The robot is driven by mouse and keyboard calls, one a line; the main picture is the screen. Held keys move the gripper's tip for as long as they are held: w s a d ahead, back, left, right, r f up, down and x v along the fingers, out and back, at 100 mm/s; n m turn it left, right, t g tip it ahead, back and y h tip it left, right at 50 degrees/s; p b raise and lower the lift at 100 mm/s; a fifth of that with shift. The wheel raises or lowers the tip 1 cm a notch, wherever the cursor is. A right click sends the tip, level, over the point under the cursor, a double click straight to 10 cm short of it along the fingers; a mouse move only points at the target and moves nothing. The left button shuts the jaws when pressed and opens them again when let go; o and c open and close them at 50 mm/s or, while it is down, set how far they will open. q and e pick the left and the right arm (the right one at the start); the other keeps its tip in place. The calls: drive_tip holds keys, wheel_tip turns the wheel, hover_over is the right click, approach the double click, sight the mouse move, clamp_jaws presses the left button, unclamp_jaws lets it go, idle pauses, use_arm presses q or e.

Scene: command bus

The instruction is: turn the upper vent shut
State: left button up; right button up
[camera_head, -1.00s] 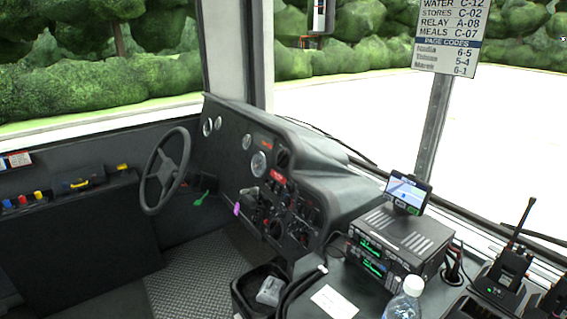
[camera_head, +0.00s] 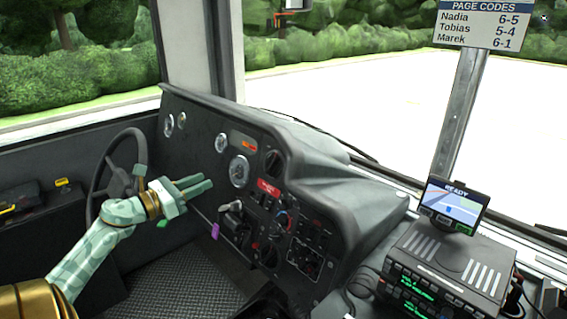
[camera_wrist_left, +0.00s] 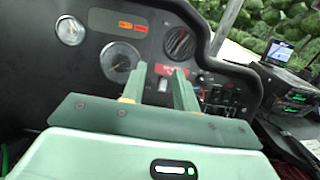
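The upper vent (camera_head: 273,163) is a dark round slatted outlet set in the dashboard, right of the large gauge and above a red label. In the left wrist view the upper vent (camera_wrist_left: 179,42) shows beyond the fingertips, with slanted slats; I cannot tell how far it is turned. My left gripper (camera_head: 207,183) is left of the dashboard face, pointing right toward it. In the left wrist view my left gripper (camera_wrist_left: 160,72) has its two fingers apart, with nothing between them, clear of the vent. My right gripper is in neither view.
The steering wheel (camera_head: 118,175) is behind my left forearm. A lower round vent (camera_head: 267,254), knobs and a purple tag (camera_head: 215,231) lie below on the panel. A radio unit (camera_head: 445,265) with a small display (camera_head: 452,205) stands at the right. Space before the upper panel is clear.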

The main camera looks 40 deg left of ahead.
use_arm(q)
drive_tip(key=d+m+h, duration=0.2)
drive_tip(key=m, duration=0.3)
drive_tip(key=m+b, duration=0.1)
drive_tip(key=b, duration=0.2)
approach(269, 166)
drive_tip(key=shift+g, duration=0.4)
drive_tip(key=x, duration=0.8)
drive_tip(key=shift+r, duration=0.3)
drive_tip(key=shift+w, duration=0.1)
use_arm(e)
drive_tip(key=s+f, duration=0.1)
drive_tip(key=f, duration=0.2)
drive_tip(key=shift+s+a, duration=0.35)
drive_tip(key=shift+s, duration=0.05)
use_arm(q)
clamp_jaws()
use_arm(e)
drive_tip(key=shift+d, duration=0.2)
